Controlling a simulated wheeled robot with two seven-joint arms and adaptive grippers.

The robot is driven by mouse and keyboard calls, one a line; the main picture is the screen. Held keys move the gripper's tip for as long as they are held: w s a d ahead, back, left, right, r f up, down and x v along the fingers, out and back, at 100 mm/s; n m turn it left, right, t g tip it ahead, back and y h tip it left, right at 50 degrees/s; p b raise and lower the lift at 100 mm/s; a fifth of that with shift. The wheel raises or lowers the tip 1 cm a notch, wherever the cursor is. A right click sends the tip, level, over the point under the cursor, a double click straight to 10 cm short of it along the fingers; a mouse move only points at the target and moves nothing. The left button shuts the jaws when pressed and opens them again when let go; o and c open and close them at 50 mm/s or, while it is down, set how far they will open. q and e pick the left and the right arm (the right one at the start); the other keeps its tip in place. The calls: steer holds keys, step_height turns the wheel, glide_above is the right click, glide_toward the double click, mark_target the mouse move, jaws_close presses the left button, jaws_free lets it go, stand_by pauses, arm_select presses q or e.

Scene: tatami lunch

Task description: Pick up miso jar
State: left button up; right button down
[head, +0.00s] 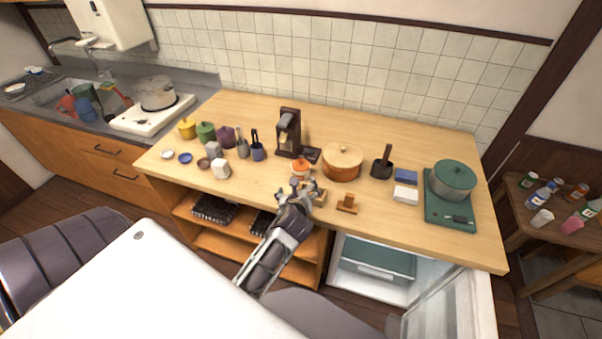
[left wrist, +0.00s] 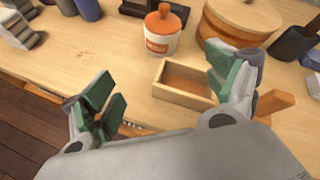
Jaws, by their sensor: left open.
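The miso jar, a small white jar with an orange lid and an orange label (head: 301,168), stands upright on the wooden counter. It also shows near the top middle of the left wrist view (left wrist: 160,42). My left gripper (head: 304,187) is over the counter's front edge, just on the near side of the jar. In the left wrist view its two green-padded fingers (left wrist: 168,93) are wide apart with nothing held between them. The jar is beyond the fingertips and apart from them. In the head view the gripper hides the counter just in front of the jar. My right gripper is not in view.
A small open wooden box (left wrist: 185,93) lies near the right finger. A round wooden tub (head: 342,164) stands right of the jar, and a dark coffee-maker-like stand (head: 288,135) behind it. A small wooden piece (head: 347,204) lies to the right. Pots and cups stand left.

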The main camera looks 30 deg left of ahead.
mark_target(301, 169)
arm_select(q)
steer(key=w+m, duration=0.1)
steer(key=m, duration=0.1)
steer(key=w+r+m+t, duration=0.1)
steer(key=m, duration=0.1)
steer(key=shift+a+r+y, duration=0.15)
steer(key=shift+r+y, duration=0.05)
steer(key=shift+y, duration=0.2)
steer(key=shift+w, duration=0.15)
steer(key=shift+x, duration=4.05)
steer(key=shift+w+f, duration=0.1)
steer(key=shift+a, duration=0.1)
steer(key=shift+p+x, duration=0.3)
steer(key=shift+x, duration=1.2)
steer(key=shift+w+a+f, duration=0.6)
steer(key=shift+w+f, duration=0.05)
steer(key=shift+w, duration=0.05)
steer(key=shift+r, duration=0.1)
jaws_close()
